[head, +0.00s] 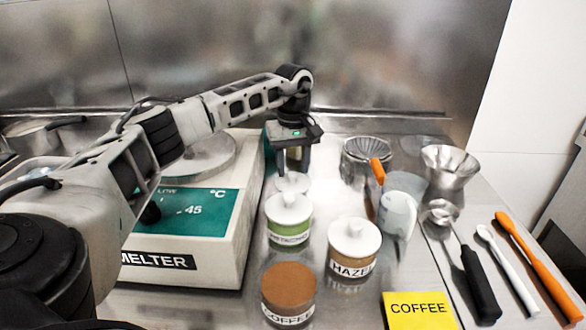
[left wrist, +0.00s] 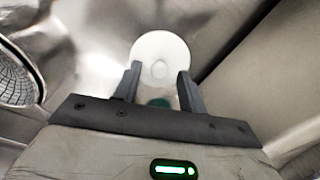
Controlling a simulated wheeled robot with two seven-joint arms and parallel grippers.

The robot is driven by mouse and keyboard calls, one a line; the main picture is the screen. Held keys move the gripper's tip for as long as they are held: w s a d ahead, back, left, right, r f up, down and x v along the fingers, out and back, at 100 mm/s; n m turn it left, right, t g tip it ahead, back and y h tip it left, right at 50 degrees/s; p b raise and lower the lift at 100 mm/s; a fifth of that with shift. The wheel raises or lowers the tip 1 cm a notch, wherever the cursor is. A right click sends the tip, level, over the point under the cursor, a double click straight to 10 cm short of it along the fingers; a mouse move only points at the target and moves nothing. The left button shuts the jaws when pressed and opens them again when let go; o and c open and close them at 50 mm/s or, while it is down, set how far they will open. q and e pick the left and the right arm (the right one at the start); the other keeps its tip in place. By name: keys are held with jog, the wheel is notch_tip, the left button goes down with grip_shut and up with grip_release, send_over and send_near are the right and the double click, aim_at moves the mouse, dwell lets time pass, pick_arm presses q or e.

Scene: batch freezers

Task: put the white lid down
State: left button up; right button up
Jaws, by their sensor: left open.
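The white lid (head: 292,183) is a round disc with a small knob, behind the green jar in the head view. It seems to lie flat on the steel counter, its near edge partly hidden by that jar's lid. In the left wrist view the white lid (left wrist: 160,48) shows just beyond the fingertips. My left gripper (head: 292,166) points down over the lid, and in the left wrist view its fingers (left wrist: 160,76) are apart with nothing clamped. Whether a finger touches the lid cannot be told. My right gripper is not in view.
The coffee jar (head: 289,286) is lidless. The green jar (head: 289,232) and hazelnut jar (head: 352,262) wear white lids. The melter (head: 190,260) stands left; a clear pitcher (head: 397,205), metal cups (head: 449,170) and utensils (head: 479,285) stand or lie right. A yellow coffee card (head: 418,318) is in front.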

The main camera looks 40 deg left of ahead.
aim_at(293, 174)
pick_arm(q)
notch_tip(293, 174, up, 11)
dwell(0.3)
jog(key=shift+f, duration=0.1)
notch_tip(293, 174, down, 12)
jog(key=shift+s+f, duration=0.1)
jog(key=shift+f, duration=0.1)
notch_tip(293, 174, up, 3)
jog(key=shift+r, duration=0.1)
jog(key=shift+d+r, duration=0.1)
jog(key=shift+r, duration=0.25)
